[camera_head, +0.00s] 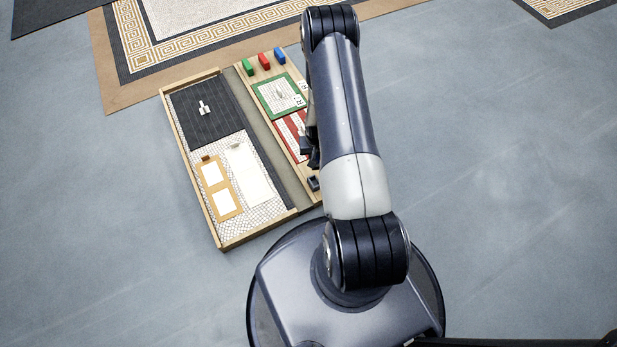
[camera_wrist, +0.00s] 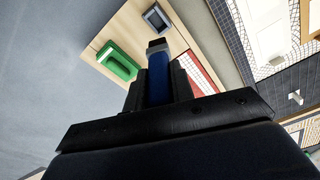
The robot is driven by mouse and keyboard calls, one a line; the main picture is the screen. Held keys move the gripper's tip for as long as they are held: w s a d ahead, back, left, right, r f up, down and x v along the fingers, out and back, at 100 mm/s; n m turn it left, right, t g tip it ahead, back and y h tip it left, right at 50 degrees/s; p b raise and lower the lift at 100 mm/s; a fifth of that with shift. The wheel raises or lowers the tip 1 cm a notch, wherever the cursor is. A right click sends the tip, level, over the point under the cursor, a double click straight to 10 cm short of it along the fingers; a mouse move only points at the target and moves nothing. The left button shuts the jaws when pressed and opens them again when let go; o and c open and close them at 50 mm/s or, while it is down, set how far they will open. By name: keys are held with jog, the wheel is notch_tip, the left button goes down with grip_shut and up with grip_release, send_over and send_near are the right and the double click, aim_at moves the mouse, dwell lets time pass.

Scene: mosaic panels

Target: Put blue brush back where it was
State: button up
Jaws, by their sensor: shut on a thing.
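The blue brush (camera_wrist: 157,80) is between the fingers of my gripper (camera_wrist: 155,92) in the wrist view. Its grey collar and dark tip point toward the top of that view, past the fingertips. My gripper is shut on it. In the head view my gripper (camera_head: 311,150) shows only partly, dark, beside the red panel, with my arm covering the rest. The brush cannot be made out there. A small dark grey square holder (camera_wrist: 157,18) with a hollow top stands on the pale wooden board beyond the brush tip; it also shows in the head view (camera_head: 314,183).
A green handled object (camera_wrist: 118,62) lies on the board, left of the brush. Green, red and blue blocks (camera_head: 264,61) stand at the board's far end, above a green panel (camera_head: 278,97) and red panel (camera_head: 287,137). A shallow wooden tray (camera_head: 198,198) adjoins the board. Open floor surrounds them.

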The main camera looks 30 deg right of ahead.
aim_at(316, 169)
notch_tip(316, 169, down, 9)
jog(key=shift+f+b, duration=0.2)
jog(key=shift+b, duration=1)
jog(key=shift+f+b, duration=0.25)
jog(key=shift+b, duration=0.05)
jog(key=o, duration=1)
jog(key=shift+r, duration=0.15)
jog(key=r+p, duration=0.1)
jog(key=r, duration=0.3)
jog(key=s+r+p, duration=0.1)
jog(key=r, duration=0.3)
jog(key=r+p, duration=0.2)
jog(key=r, duration=0.2)
jog(key=shift+s+a, duration=0.2)
jog(key=shift+a, duration=0.05)
